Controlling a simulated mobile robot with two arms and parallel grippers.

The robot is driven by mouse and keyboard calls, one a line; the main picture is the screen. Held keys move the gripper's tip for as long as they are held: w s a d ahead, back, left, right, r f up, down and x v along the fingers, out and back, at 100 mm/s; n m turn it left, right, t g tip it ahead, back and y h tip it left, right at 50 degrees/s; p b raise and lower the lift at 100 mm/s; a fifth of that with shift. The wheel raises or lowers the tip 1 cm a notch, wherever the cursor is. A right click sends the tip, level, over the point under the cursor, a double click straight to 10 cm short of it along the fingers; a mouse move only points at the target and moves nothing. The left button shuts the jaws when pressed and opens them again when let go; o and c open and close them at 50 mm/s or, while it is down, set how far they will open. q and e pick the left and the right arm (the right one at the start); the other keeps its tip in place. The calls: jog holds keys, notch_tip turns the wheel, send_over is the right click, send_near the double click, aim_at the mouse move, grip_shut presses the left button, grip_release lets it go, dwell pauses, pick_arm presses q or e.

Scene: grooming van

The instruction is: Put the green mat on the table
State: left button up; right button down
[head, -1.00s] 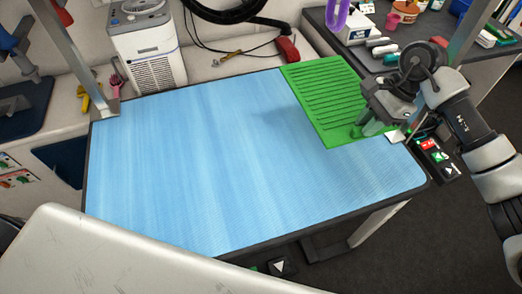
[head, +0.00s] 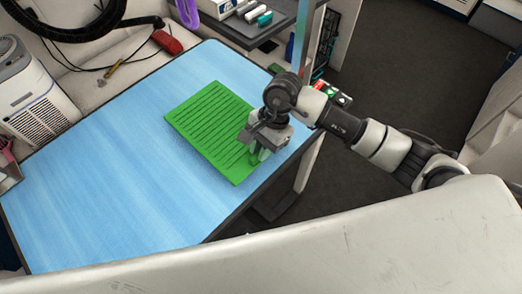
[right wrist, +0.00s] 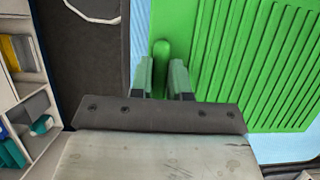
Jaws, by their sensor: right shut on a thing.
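The green mat (head: 207,128) is a flat ribbed rectangle over the blue top of the table (head: 120,170), near its right part. It looks level and lies within the table's outline; I cannot tell for certain whether it touches the top. My right gripper (head: 258,152) is at the mat's right edge. In the right wrist view its fingers (right wrist: 162,82) are shut on a raised green edge piece of the mat (right wrist: 235,60). The part of the mat under the gripper is hidden in the head view. My left gripper is not in view.
A white slatted appliance (head: 32,95) stands beyond the table at left. A red-handled tool (head: 167,42) and black hose lie behind the table. A dark shelf (head: 262,30) with small items stands at the back. The left part of the tabletop is clear.

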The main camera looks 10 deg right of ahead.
notch_tip(320, 180, down, 3)
jog(key=shift+f+p, duration=0.15)
jog(key=shift+p, duration=0.45)
jog(key=shift+f, duration=0.25)
jog(key=c, duration=1.1)
grip_release()
jog(key=shift+r, duration=0.2)
jog(key=b+v, duration=0.4)
jog(key=v, duration=0.8)
